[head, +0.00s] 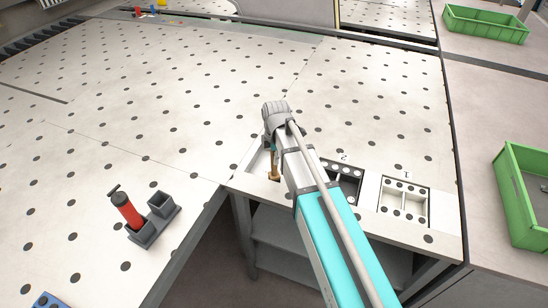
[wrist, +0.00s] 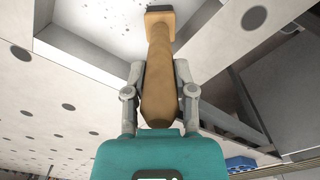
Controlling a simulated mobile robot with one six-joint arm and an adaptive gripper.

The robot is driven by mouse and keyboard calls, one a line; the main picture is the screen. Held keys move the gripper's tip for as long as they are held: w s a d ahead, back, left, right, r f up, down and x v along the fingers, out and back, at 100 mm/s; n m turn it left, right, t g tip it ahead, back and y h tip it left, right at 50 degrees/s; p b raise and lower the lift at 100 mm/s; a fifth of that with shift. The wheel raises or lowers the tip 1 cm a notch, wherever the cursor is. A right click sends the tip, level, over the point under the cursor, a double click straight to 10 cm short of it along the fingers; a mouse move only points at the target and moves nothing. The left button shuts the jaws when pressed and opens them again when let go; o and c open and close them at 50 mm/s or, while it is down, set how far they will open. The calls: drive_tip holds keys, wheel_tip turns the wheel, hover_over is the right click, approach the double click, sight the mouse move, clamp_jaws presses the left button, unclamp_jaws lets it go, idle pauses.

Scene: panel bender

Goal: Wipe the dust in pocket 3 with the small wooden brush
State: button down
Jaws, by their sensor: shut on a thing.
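My gripper (wrist: 160,88) is shut on the handle of the small wooden brush (wrist: 159,55). In the wrist view the brush head with its dark edge is at the top, against the white floor of pocket 3 (wrist: 92,38). Dark specks of dust (wrist: 78,14) show on that floor to the left of the brush. In the head view the brush (head: 274,172) points down at pocket 3 (head: 257,163), which my arm partly covers. I cannot tell whether the bristles touch the floor.
Dark pocket 2 (head: 347,181) and white pocket 1 (head: 405,201) lie to the right along the table edge. A red-handled tool (head: 127,209) stands in a grey holder (head: 152,229) on the left. Green bins (head: 486,24) are on the right. The perforated table (head: 200,80) behind is mostly clear.

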drive_tip(key=shift+w+d+r, duration=0.1)
drive_tip(key=shift+w+d, duration=0.2)
drive_tip(key=shift+w, duration=0.5)
drive_tip(key=shift+w+d, duration=0.25)
drive_tip(key=shift+w, duration=0.55)
drive_tip(key=shift+w+d, duration=0.35)
drive_tip(key=shift+w, duration=0.55)
drive_tip(key=shift+w+d, duration=0.3)
drive_tip(key=shift+w, duration=0.65)
drive_tip(key=shift+w+d, duration=0.35)
drive_tip(key=shift+w, duration=0.5)
drive_tip(key=shift+w+d, duration=0.3)
drive_tip(key=shift+w, duration=0.55)
